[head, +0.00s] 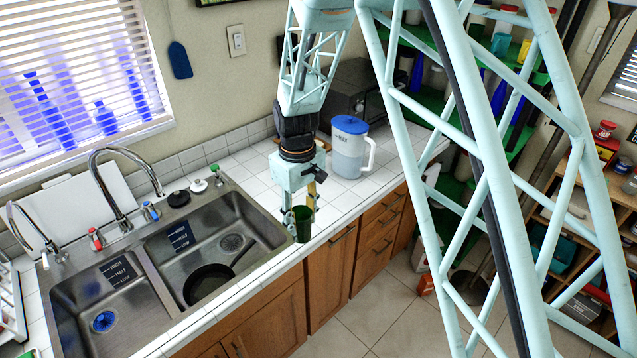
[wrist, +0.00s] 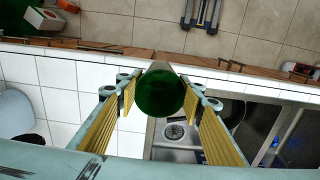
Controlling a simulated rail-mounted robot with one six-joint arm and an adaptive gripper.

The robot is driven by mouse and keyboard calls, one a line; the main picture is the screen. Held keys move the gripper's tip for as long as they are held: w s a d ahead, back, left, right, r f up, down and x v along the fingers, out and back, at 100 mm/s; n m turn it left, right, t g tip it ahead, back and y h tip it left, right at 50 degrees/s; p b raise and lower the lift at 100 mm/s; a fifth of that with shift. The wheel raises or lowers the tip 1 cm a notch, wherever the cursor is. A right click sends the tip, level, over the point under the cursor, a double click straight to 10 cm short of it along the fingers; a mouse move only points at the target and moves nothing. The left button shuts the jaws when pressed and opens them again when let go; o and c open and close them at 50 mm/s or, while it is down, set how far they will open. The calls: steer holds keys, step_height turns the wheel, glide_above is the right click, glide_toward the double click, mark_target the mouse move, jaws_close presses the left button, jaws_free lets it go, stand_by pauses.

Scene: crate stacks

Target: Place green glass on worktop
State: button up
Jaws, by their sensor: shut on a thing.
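The green glass (head: 302,224) is dark green and hangs upright in my gripper (head: 301,208). In the head view it is at the front edge of the white tiled worktop (head: 258,187), by the sink's right end. In the wrist view the glass (wrist: 161,92) sits between the two yellow-padded fingers of my gripper (wrist: 160,100), which are shut on it. The worktop's white tiles (wrist: 62,102) lie below. I cannot tell whether the base of the glass touches the worktop.
A double sink (head: 152,262) with a black pan (head: 208,284) is to the left. A blue-lidded white jug (head: 349,152) and a dark microwave (head: 355,92) stand behind on the worktop. Bare tiles lie between the sink and the jug. Wooden cabinets (head: 329,276) drop below the front edge.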

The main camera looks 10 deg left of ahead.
stand_by(0.3)
steer(key=w+a+p, duration=0.1)
steer(key=w+a, duration=0.1)
steer(key=w, duration=0.5)
steer(key=w+a+f+p, duration=0.1)
steer(key=w+a, duration=0.2)
steer(key=w, duration=0.5)
steer(key=shift+a+f, duration=0.25)
steer(key=shift+f+p, duration=0.4)
steer(key=shift+f, duration=1.35)
steer(key=shift+f, duration=0.2)
steer(key=o, duration=0.9)
steer(key=shift+o, duration=0.2)
steer(key=shift+r, duration=0.2)
